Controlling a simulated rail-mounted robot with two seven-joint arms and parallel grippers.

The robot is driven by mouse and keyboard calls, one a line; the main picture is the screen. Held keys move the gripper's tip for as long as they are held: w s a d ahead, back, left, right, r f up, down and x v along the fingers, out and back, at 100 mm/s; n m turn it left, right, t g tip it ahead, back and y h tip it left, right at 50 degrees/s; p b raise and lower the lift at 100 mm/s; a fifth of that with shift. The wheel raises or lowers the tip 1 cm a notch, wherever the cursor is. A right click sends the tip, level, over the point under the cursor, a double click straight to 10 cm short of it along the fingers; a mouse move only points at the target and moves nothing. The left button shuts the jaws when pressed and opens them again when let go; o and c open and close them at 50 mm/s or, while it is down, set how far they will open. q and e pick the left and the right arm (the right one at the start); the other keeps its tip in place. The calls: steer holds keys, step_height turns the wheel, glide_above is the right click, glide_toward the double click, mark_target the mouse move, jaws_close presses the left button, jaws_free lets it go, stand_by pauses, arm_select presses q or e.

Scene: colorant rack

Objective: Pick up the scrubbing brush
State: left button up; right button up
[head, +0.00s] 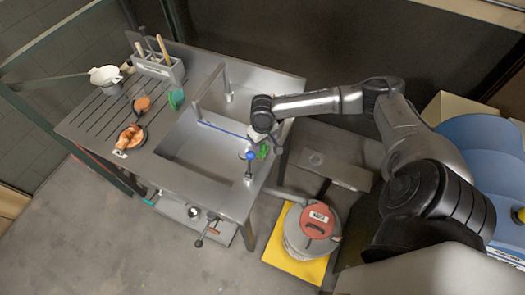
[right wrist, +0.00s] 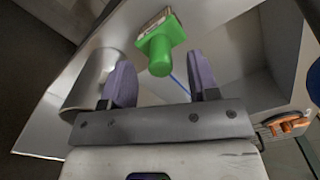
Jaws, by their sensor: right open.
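The scrubbing brush (right wrist: 160,48) is green with a rounded handle end and a pale bristle block. In the right wrist view it stands out just beyond and between my fingertips. In the head view a bit of its green (head: 263,151) shows at the right rim of the sink, partly hidden by my gripper. My right gripper (right wrist: 160,64) is open, with a purple finger on each side of the brush's handle end and no visible contact. In the head view the right gripper (head: 259,140) is over the sink's right edge. My left gripper is not in view.
The steel sink (head: 190,166) has a faucet (head: 205,85) behind and a drainboard at left with a utensil holder (head: 160,66) and a dish of brown items (head: 130,136). A blue rod crosses the basin.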

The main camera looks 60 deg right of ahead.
mark_target(262, 150)
steer(key=shift+f, duration=1.5)
steer(key=c, duration=1)
